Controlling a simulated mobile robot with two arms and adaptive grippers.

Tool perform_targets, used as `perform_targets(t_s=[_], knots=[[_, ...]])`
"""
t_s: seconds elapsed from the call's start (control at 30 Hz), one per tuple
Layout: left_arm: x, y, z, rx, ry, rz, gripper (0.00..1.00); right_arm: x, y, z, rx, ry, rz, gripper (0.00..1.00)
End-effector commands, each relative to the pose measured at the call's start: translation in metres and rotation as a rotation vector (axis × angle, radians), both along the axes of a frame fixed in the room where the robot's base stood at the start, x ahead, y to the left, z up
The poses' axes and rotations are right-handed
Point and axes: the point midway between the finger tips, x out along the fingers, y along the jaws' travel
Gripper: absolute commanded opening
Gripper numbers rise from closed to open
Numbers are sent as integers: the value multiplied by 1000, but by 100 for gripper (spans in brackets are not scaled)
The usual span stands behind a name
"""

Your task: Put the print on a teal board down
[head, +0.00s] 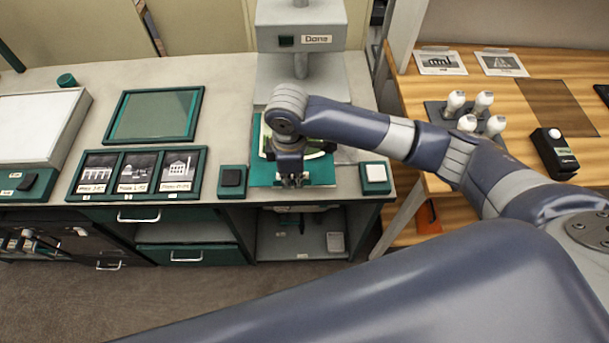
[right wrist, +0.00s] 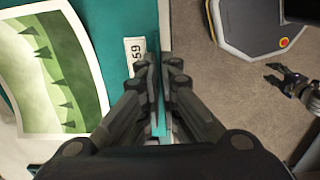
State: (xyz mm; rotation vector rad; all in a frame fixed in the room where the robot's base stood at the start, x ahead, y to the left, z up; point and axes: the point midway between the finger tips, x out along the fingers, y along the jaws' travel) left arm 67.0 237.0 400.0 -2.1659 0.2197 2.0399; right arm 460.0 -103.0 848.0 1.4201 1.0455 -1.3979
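The teal board (head: 325,175) is at the front of the counter below the copy stand, with its near edge close to the counter edge. I cannot tell whether it rests on the counter or is just above it. A curved green print (right wrist: 45,70) lies on it, partly hidden by my arm in the head view. A small label (right wrist: 135,62) is on the board by its edge. My right gripper (head: 292,180) is shut on the board's near edge; teal shows between the fingers in the right wrist view (right wrist: 158,110). My left gripper (right wrist: 275,73) appears open and empty, over the floor.
The copy stand (head: 300,75) rises behind the board. A dark button box (head: 232,180) and a pale button box (head: 375,176) flank it. A green-framed tray (head: 152,115) and a three-picture panel (head: 135,172) lie to the left. A wooden table (head: 540,95) stands right.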

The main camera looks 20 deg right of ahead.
Motion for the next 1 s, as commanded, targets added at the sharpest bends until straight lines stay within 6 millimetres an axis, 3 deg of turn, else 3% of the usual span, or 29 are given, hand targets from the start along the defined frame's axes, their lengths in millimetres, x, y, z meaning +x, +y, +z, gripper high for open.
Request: perform_targets(t_s=[0.1, 0.27, 0.53, 0.9, 1.0], knots=[[25, -2, 7, -4, -37, -1, 40, 1, -22, -1, 0, 2, -1, 0], [39, -3, 10, -7, -59, -1, 40, 1, -31, -4, 0, 1, 1, 0], [22, -2, 14, -4, -33, -1, 40, 1, -31, -35, 0, 2, 0, 0], [13, -2, 13, -3, -19, 0, 40, 2, -31, -41, 1, 0, 1, 0], [16, -2, 13, -3, -23, 0, 40, 2, -31, -41, 1, 0, 1, 23]])
